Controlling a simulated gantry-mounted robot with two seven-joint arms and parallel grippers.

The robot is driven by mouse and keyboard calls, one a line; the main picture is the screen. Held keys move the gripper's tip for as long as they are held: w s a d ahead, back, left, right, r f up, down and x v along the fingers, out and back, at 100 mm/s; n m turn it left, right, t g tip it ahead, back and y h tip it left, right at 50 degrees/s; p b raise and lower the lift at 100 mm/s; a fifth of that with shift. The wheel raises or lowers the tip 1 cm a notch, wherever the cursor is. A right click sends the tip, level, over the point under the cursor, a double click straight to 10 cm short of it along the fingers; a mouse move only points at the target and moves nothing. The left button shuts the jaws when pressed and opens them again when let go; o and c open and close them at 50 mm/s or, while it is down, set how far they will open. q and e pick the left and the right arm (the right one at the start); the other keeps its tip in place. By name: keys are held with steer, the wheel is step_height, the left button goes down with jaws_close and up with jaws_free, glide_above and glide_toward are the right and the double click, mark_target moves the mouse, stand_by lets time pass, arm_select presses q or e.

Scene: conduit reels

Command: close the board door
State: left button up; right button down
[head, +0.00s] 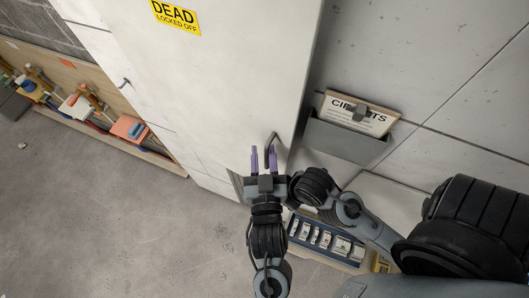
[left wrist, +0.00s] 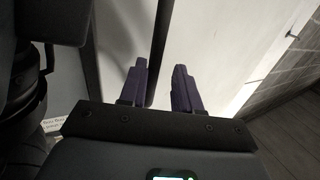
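The board door (head: 240,70) is a large pale panel with a yellow "DEAD LOCKED OFF" sign (head: 176,16). It also fills much of the left wrist view (left wrist: 220,45). I cannot tell how far it stands open. A grey bent handle (head: 272,138) shows near its lower right edge. My left gripper (head: 263,159) has two purple fingers, apart, at this handle. In the left wrist view the fingers (left wrist: 160,88) are also apart, and a dark bar (left wrist: 159,45) runs down between them, nearer the left finger. I see no grip on it. My right gripper is out of view.
A grey holder (head: 345,138) with a "CIRCUITS" card (head: 355,113) is right of the door. A row of switches (head: 325,240) sits low behind my arm. A wooden board with tools (head: 85,100) is at the left.

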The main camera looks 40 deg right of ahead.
arm_select(q)
steer(key=shift+d+r, duration=0.1)
steer(key=shift+r, duration=0.05)
steer(key=b+v, duration=0.2)
steer(key=v, duration=0.9)
steer(key=shift+b, duration=0.4)
